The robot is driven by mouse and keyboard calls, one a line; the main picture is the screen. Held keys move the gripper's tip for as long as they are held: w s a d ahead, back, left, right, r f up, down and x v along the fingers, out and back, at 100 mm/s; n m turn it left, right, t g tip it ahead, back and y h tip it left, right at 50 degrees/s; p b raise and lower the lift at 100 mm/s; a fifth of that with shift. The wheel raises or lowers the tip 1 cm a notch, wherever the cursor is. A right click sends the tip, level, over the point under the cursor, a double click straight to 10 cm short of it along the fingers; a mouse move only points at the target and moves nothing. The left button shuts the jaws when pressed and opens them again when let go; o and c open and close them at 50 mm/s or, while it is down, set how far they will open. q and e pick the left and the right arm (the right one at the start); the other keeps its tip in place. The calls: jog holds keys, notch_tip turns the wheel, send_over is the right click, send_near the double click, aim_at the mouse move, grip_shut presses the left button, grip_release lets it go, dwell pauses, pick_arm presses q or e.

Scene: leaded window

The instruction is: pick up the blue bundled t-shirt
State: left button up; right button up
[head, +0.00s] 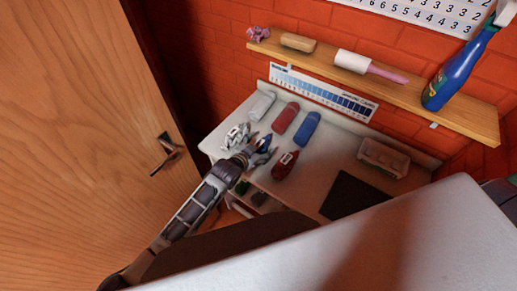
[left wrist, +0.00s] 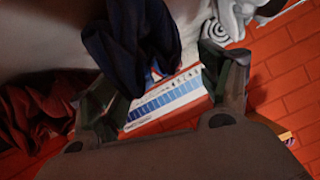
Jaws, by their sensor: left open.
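The blue bundled t-shirt (head: 266,142) lies near the front left of the white counter, mostly hidden by my left gripper in the head view. In the left wrist view it shows as a dark navy cloth (left wrist: 138,45) at the top, ahead of and partly between the fingers. My left gripper (head: 261,154) is open right at the shirt; its two spread fingers show in the left wrist view (left wrist: 160,72). I cannot tell whether they touch the cloth. My right gripper is not in view.
A white-grey bundle (head: 237,135) lies left of the shirt, a red bundle (head: 285,165) to its right. White, red and blue rolls (head: 306,128) lie behind. A white basket (head: 383,158) and dark mat (head: 354,195) are at right. A shelf (head: 400,86) hangs above; a door (head: 90,130) is left.

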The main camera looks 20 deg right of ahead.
aim_at(259, 146)
pick_arm(q)
jog(key=shift+c, duration=0.2)
dwell(0.3)
jog(key=c, duration=1.1)
jog(key=shift+r, duration=0.1)
jog(key=shift+c, duration=0.2)
jog(key=shift+r+b, duration=0.8)
jog(key=shift+r, duration=4.1)
